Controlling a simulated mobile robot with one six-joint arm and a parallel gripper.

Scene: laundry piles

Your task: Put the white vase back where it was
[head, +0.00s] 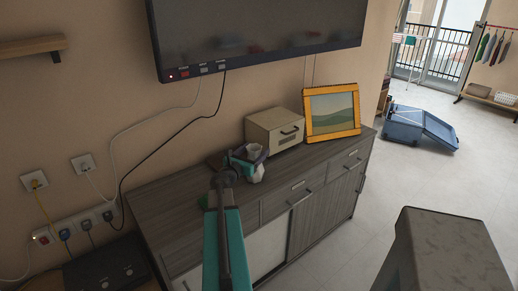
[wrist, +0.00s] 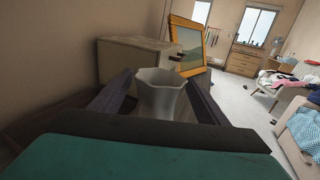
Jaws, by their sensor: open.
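The white vase (head: 257,172) stands upright on the grey wooden sideboard (head: 165,213), in front of the beige box. Its fluted rim and body show between my fingers in the wrist view (wrist: 160,92). My gripper (head: 246,160) is open around the vase, with one finger on each side. In the head view the gripper hides part of the vase. The vase's base is hidden in the wrist view, and I cannot tell whether the fingers touch it.
A beige box (head: 274,130) with a handle stands behind the vase. An orange-framed picture (head: 332,110) leans right of it. A television (head: 258,32) hangs above. Cables run down the wall on the left. The sideboard's left top is mostly clear. A dark block-like surface (head: 445,245) stands at front right.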

